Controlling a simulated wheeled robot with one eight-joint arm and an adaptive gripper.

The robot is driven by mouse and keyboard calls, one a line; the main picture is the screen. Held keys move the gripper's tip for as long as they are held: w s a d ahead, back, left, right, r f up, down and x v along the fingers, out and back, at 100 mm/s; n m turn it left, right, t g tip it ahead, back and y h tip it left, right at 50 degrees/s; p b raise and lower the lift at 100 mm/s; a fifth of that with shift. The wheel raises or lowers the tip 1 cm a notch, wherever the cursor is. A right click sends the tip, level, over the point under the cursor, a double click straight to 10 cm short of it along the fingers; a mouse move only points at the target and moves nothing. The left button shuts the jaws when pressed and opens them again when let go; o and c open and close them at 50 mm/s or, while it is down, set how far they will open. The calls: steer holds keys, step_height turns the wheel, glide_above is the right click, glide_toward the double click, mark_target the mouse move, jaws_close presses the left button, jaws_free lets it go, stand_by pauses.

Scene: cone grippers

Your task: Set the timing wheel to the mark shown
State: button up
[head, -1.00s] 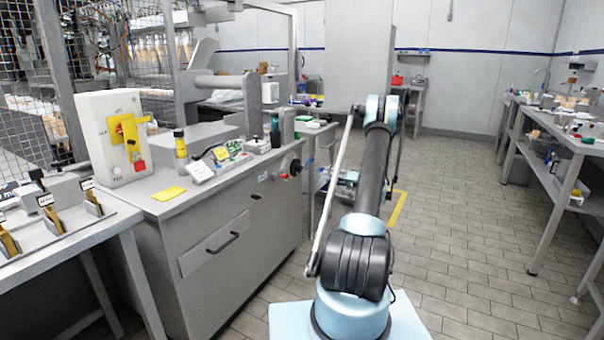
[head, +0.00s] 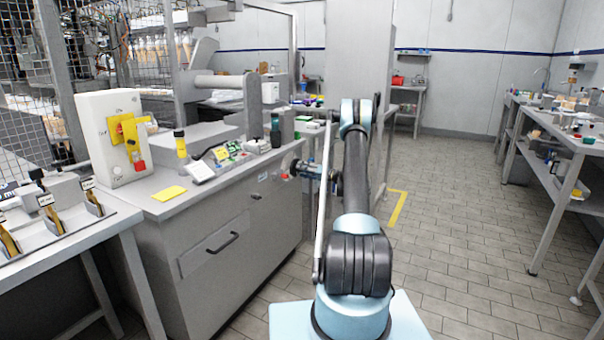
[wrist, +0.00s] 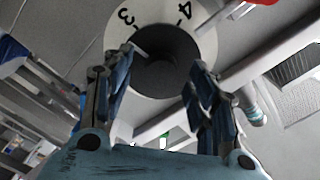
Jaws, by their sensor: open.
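The timing wheel shows in the wrist view as a pale dial (wrist: 152,14) with black numerals 3 and 4 and tick marks. A dark round hub (wrist: 168,72) stands at its middle. My gripper (wrist: 160,60) is open, with one finger on each side of the hub. I cannot tell whether either finger touches it. In the head view my gripper (head: 308,171) is at the right end of the grey cabinet, in front of the wheel, which it partly hides. I cannot make out which mark is called for.
The grey cabinet (head: 215,285) carries a white box with a red and yellow switch (head: 112,135), a yellow note (head: 169,193) and bottles. A small red part (head: 285,176) sits near the wheel. The tiled floor (head: 450,240) to the right is clear.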

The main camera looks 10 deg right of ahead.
steer(key=shift+w+a, duration=0.3)
steer(key=shift+a, duration=0.05)
steer(key=c, duration=1.1)
steer(key=shift+o, duration=0.2)
steer(key=shift+m, duration=0.9)
steer(key=o, duration=1.1)
steer(key=shift+c, duration=0.2)
